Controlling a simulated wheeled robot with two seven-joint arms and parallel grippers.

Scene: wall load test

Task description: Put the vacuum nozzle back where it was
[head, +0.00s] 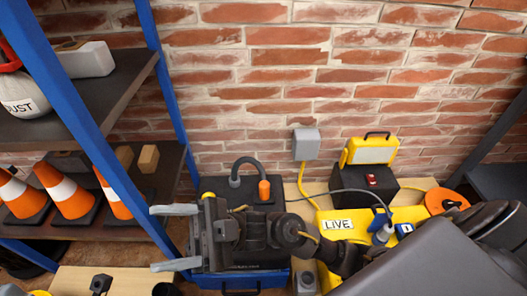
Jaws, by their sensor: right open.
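My right gripper (160,238) reaches in from the right, its two pale fingers apart and pointing left. I cannot tell for certain which piece is the vacuum nozzle. A small black part (101,284) stands on the wooden surface at the lower left. My left gripper is not in view.
A blue-framed shelf (165,85) on the left holds traffic cones (70,195) and a white box (88,60). A yellow LIVE box (345,222), a work light (370,150), an orange reel (445,200) and cables crowd the right. A brick wall closes the back.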

